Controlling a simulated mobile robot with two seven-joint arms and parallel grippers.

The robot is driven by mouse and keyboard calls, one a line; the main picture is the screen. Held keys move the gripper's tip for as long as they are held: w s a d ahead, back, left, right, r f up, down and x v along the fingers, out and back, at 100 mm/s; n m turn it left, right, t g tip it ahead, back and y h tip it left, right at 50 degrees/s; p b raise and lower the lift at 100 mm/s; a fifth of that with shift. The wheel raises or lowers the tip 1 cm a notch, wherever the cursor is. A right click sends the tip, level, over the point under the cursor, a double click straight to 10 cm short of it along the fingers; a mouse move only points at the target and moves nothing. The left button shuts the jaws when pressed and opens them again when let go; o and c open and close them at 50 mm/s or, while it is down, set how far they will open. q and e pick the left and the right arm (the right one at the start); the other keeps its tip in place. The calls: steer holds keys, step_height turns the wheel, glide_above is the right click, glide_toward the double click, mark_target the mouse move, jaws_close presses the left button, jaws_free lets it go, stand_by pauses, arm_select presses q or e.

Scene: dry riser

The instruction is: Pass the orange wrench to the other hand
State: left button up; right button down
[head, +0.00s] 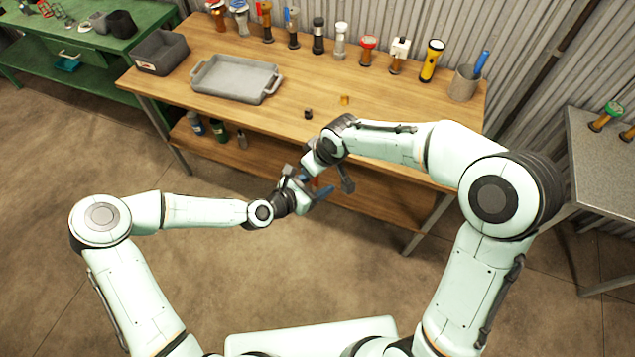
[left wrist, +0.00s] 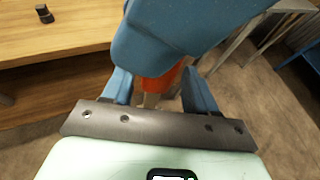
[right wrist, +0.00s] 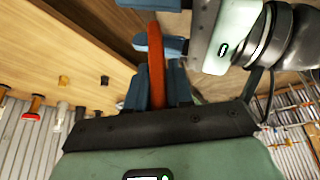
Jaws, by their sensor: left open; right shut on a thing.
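The orange wrench (right wrist: 155,65) is upright in the right wrist view, held between the blue fingers of my right gripper (right wrist: 162,85). In the left wrist view part of the wrench (left wrist: 158,84) shows between the spread fingers of my left gripper (left wrist: 160,90). A large blue finger of the right gripper covers the rest of it there. In the head view my left gripper (head: 310,192) is close against the right one in front of the workbench, and only a bit of orange shows. My left gripper is open; I cannot tell whether its fingers touch the wrench.
The wooden workbench (head: 300,85) holds a grey tray (head: 236,78), a grey bin (head: 160,52), a yellow flashlight (head: 432,62) and a cup (head: 464,84). Several small upright items line its back. A small black part (head: 308,114) and a yellow part (head: 344,100) lie near the front.

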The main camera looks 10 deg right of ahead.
arm_select(q)
jaws_close()
arm_select(e)
steer(key=c, duration=0.9)
jaws_free()
steer(key=v, duration=1.2)
steer(key=s+d+f+m+g+y, duration=0.1)
steer(key=s+f+m+g, duration=0.15)
steer(key=f, duration=1.05)
steer(key=s+d+f+m+g, duration=0.15)
steer(key=s+f, duration=0.25)
steer(key=f, duration=0.9)
steer(key=s+f+m, duration=0.2)
steer(key=s+f, duration=0.3)
steer(key=s+d+f+m, duration=0.1)
steer(key=s+f+m, duration=0.2)
steer(key=s+f, duration=0.2)
steer(key=s+d+f+m, duration=0.1)
steer(key=s+f+m, duration=0.1)
steer(key=s+f, duration=0.2)
steer(key=shift+s+d+f+m, duration=0.15)
steer(key=shift+s+f+m, duration=0.2)
steer(key=shift+f, duration=0.35)
